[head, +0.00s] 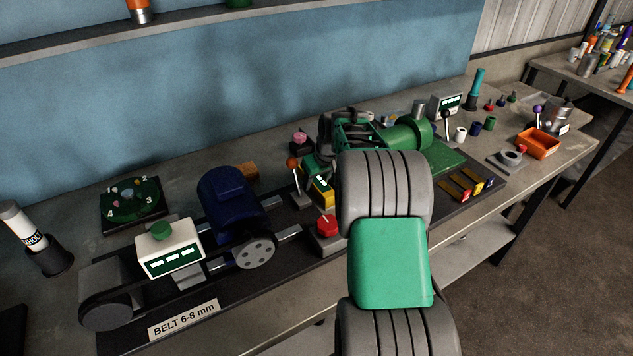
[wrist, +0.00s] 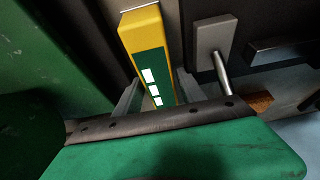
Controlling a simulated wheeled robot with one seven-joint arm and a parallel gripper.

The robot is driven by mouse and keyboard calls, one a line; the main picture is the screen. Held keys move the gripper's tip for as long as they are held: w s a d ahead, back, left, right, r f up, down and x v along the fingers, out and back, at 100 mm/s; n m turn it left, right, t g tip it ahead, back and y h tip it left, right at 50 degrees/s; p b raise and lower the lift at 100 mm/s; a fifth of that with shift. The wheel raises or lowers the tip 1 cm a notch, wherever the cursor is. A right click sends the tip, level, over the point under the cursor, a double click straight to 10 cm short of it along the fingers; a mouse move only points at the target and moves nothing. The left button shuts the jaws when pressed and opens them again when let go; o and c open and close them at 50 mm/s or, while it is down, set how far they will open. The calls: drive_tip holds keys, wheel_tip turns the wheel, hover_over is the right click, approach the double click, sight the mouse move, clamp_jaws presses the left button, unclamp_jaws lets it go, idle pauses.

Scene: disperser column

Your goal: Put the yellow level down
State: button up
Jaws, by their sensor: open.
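The yellow level (head: 322,191) is a yellow block with a green face and white windows. In the head view it is on the dark base plate, between the lever with the orange knob and my arm. In the wrist view the yellow level (wrist: 141,30) lies between the grey fingers of my gripper (wrist: 157,92), one finger on each side. The fingers are open, and small gaps seem to show beside the level. Its lower end is hidden by the front of my gripper. I cannot tell what it rests on.
The orange-knobbed lever (head: 294,165) stands close left of the level; its grey plate (wrist: 213,40) shows in the wrist view. A red knob (head: 327,223) is in front. A blue motor (head: 231,200) stands left, and a green pump (head: 405,135) right. My arm hides the middle of the bench.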

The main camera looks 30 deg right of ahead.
drive_tip(key=shift+w+f, duration=0.1)
drive_tip(key=shift+c, duration=0.4)
clamp_jaws()
